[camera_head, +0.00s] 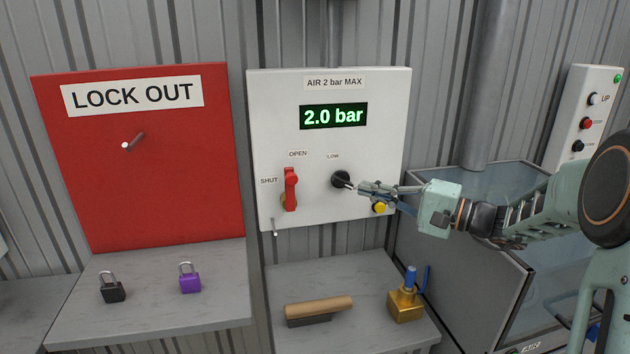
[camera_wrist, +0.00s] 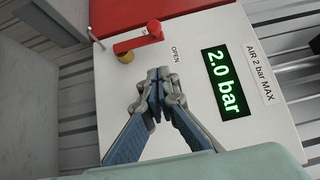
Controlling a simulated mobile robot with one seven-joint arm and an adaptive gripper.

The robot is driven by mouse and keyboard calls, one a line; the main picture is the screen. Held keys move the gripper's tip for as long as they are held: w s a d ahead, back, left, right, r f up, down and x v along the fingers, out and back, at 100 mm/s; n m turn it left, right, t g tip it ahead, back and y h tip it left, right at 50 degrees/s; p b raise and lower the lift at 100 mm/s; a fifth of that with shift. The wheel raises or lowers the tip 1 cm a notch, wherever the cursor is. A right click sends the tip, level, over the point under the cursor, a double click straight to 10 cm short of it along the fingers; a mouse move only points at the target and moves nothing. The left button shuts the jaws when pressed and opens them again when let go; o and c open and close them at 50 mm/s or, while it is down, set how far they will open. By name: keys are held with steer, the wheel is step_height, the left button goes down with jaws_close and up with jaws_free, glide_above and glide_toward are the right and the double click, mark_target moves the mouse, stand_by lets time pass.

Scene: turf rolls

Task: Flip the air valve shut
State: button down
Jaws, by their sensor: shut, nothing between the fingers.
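The air valve's red lever (camera_head: 290,188) is on the white panel (camera_head: 265,110), upright, its upper end below the OPEN label and the SHUT label to its left. In the wrist view the red lever (camera_wrist: 138,39) lies beyond my fingertips, with a brass part beside it. My gripper (camera_head: 364,188) is shut and empty, in front of the panel to the right of the lever and close to the black knob (camera_head: 341,179). Its closed fingers also show in the wrist view (camera_wrist: 158,75), apart from the lever. Whether the fingertips touch the knob cannot be told.
The display (camera_head: 334,116) reads 2.0 bar. A yellow button (camera_head: 379,208) sits below my gripper. A red lockout board (camera_head: 180,190) with a peg hangs left. Black (camera_head: 112,288) and purple (camera_head: 190,279) padlocks, a wooden-handled tool (camera_head: 318,307) and a brass block (camera_head: 405,303) rest on shelves.

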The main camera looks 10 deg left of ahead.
steer(key=p, duration=0.2)
glide_toward(297, 178)
steer(key=w+a, duration=0.2)
steer(key=w, duration=0.3)
steer(key=a, duration=0.1)
steer(key=s+a, duration=0.1)
steer(key=a, duration=0.2)
steer(key=shift+s+f+p, duration=0.2)
steer(key=shift+f+p, duration=0.15)
steer(key=shift+a, duration=0.1)
steer(key=shift+s+a+r+h+b, duration=0.2)
steer(key=shift+h+b, duration=0.1)
steer(key=shift+b, duration=0.1)
